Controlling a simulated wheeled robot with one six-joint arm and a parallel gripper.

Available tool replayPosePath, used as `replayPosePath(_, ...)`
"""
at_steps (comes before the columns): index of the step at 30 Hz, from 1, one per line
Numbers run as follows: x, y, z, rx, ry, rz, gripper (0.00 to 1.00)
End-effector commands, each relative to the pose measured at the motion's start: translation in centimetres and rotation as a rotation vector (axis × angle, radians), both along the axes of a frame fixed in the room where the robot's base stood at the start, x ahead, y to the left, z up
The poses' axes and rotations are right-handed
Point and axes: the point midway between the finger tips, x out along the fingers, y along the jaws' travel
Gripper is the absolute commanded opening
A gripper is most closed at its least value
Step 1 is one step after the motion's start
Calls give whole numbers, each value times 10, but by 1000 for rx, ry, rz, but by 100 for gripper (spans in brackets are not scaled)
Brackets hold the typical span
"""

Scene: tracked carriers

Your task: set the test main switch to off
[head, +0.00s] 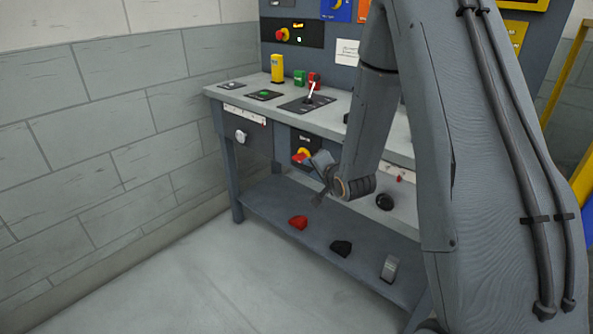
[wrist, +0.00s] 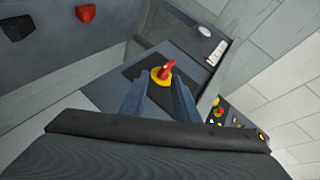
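A rotary switch with a red handle on a yellow disc (head: 300,155) is mounted on a dark plate on the bench's front, below the top. Its label is too small to read. In the wrist view this switch (wrist: 165,71) lies ahead, between my finger lines, with its red handle sticking out. My gripper (head: 318,180) is in front of the switch in the head view. In the wrist view my gripper (wrist: 157,84) is open, with a finger to each side of the yellow disc. I see no clear contact with the handle.
A similar red-and-yellow switch (head: 281,34) is on the back panel. The bench top (head: 240,98) carries a lever (head: 310,92), buttons and small blocks. The lower shelf (head: 262,200) holds red, black and grey pieces. A wall stands left; floor in front is clear.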

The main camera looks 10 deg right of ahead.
Motion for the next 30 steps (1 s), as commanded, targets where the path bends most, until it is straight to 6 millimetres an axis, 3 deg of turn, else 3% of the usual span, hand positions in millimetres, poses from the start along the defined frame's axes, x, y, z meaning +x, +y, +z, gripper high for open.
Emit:
replayPosePath(1, 13, 0, -19, 86, -56, -13, 28)
replayPosePath(5, 31, 2, -29, 298, -193, -16, 28)
replayPosePath(10, 37, 3, -34, 468, -289, -3, 28)
replayPosePath(17, 52, 8, -32, 516, -316, 6, 28)
replayPosePath(30, 108, 22, -31, 513, -315, 5, 28)
